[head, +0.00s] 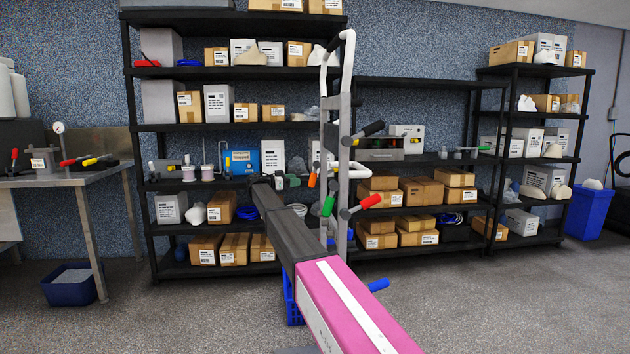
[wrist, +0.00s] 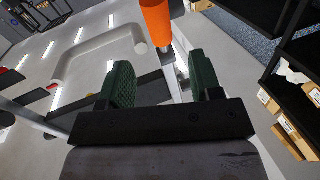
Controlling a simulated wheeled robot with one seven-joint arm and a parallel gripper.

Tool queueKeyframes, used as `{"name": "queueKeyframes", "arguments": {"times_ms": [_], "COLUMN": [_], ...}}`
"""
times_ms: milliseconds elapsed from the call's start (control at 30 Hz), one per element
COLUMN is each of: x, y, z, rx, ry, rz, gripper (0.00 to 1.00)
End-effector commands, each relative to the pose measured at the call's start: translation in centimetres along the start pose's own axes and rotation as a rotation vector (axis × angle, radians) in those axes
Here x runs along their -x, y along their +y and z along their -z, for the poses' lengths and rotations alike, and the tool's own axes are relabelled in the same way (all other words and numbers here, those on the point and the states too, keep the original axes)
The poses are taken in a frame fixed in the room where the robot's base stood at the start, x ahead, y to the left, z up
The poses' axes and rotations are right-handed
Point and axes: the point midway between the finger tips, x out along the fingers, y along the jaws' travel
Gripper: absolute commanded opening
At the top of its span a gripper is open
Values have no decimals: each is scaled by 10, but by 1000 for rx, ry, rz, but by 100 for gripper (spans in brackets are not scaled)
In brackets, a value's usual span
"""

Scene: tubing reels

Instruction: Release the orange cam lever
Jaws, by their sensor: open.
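The orange cam lever (head: 312,178) is a small upright handle on the left side of a grey metal frame (head: 345,125). In the wrist view the orange lever (wrist: 157,22) is large at the top centre, with a pale metal part below it. My gripper (head: 292,181) is close to its left in the head view. In the wrist view my gripper (wrist: 163,72) is open, its two green ribbed pads apart. The lever lies above the gap between the pads, touching neither as far as I can see. The lever's mount is partly hidden.
Black shelves (head: 230,127) with boxes stand close behind. The floor (head: 520,300) at right is clear.

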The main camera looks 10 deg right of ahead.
Motion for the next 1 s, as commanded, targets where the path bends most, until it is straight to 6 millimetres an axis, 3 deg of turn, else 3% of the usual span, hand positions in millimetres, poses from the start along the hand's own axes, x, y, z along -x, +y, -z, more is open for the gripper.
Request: {"name": "queueKeyframes", "arguments": {"times_ms": [300,500,700,967,1000], "x": [-56,-83,-95,-96,-95], "y": [1,1,1,1,1], "z": [-1,-2,-2,-2,-2], "rx": [3,4,4,4,4], "ry": [-3,-3,-4,-4,-4], "rz": [-2,-1,0,1,1], "gripper": [58,58,58,58,52]}}
